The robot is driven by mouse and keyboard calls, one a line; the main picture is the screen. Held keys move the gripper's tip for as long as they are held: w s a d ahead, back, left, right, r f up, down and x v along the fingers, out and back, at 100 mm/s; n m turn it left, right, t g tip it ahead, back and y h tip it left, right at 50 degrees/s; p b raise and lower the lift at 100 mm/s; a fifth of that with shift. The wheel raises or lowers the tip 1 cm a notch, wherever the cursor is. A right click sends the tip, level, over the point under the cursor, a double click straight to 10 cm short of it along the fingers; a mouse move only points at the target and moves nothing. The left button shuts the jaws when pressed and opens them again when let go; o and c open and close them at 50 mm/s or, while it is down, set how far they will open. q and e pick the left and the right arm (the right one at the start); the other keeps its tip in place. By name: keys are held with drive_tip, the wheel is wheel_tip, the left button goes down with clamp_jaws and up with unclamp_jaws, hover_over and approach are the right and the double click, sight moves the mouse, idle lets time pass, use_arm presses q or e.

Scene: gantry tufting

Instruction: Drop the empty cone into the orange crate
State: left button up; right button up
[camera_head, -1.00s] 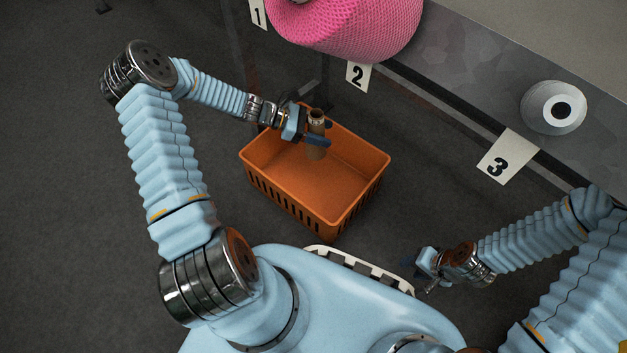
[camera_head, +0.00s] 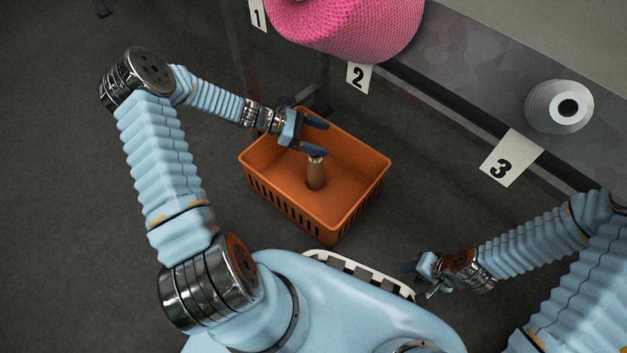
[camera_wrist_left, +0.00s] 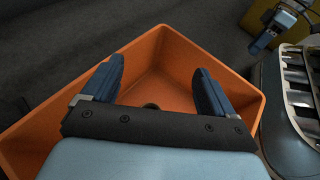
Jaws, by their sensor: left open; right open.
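The empty cone (camera_head: 315,174) is a slim brown tube with a pale top. In the head view it is inside the orange crate (camera_head: 345,217), upright or nearly so, below my left gripper. My left gripper (camera_head: 321,138) is open and empty above the crate, its dark blue fingers apart. In the left wrist view the left gripper (camera_wrist_left: 155,85) is open over the crate (camera_wrist_left: 30,135), and only a small dark part of the cone (camera_wrist_left: 151,106) shows between the fingers. My right gripper (camera_head: 416,279) is open, low at the right, away from the crate.
A large pink yarn cone (camera_head: 350,30) sits on the grey rack at the top. A white cone (camera_head: 559,107) is by label 3 (camera_head: 510,158). Labels 1 (camera_head: 257,14) and 2 (camera_head: 359,77) hang from the rack edge. The floor at left is clear.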

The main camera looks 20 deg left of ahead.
use_arm(q)
drive_tip(key=p+v, duration=0.2)
drive_tip(key=v, duration=1.1)
drive_tip(key=shift+d, duration=0.1)
